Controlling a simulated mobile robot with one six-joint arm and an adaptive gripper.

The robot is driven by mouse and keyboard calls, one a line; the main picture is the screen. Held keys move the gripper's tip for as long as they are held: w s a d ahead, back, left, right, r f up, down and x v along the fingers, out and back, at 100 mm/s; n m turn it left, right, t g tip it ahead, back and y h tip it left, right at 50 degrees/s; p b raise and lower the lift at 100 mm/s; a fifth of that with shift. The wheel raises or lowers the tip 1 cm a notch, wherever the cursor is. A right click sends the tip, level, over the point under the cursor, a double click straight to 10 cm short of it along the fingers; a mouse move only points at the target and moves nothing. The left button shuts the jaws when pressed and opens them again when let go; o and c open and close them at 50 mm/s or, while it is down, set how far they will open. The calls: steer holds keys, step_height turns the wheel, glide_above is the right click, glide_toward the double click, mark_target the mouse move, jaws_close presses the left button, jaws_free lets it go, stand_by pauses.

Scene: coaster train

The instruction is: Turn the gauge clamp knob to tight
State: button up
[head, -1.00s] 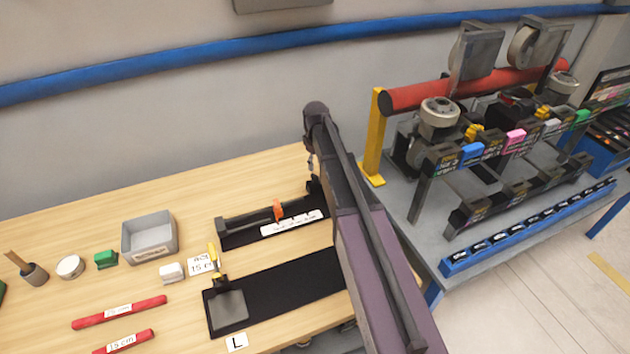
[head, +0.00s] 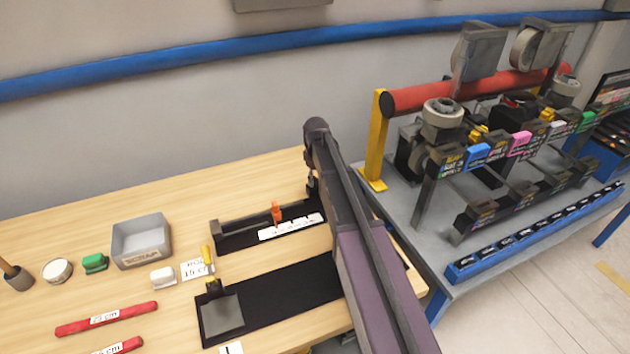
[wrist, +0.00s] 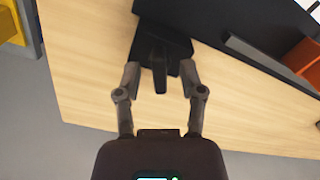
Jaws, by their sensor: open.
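The gauge (head: 238,232) lies on the wooden bench, a black base with an upright rail, a white scale strip (head: 291,227) and an orange stop (head: 277,213). In the wrist view, a black knob (wrist: 160,50) with a narrow bar pointing down the picture sits at the end of the gauge. My gripper (wrist: 160,77) is open, with one finger on each side of the bar and a visible gap on both sides. In the head view my arm hides the knob and most of the gripper. The orange stop also shows in the wrist view (wrist: 302,57).
A black board with a yellow-handled lever (head: 207,260) lies in front of the gauge. A grey scrap bin (head: 142,258), red rods (head: 106,319) and small blocks stand left. A grey table (head: 408,205) with a yellow post (head: 376,140) and machinery stands right.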

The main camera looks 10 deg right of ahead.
jaws_close()
steer(key=shift+a, duration=0.1)
